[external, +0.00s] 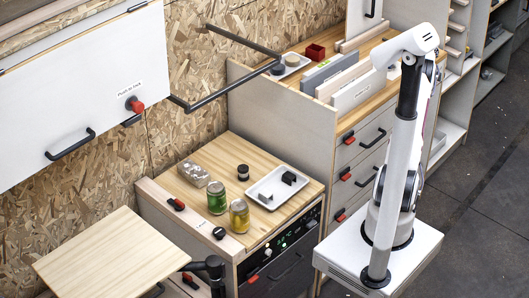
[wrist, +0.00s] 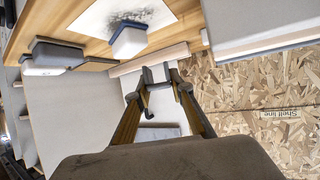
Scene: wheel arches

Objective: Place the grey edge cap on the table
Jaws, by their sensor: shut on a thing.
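In the wrist view my gripper (wrist: 159,78) is shut on a small grey piece, which looks like the grey edge cap (wrist: 158,75). The fingers hide part of it. In the external view my gripper and the held piece cannot be made out; only my white arm shows at the right. A pale wooden table top (external: 110,255) is at the lower left, and its visible surface is bare.
A low cabinet bears a white tray (external: 262,200) with small dark and grey pieces, beside green (external: 216,197) and yellow (external: 239,215) jars. A higher counter holds upright panels (external: 340,80) and a red box (external: 315,52). Black rails (external: 225,88) project from the wall.

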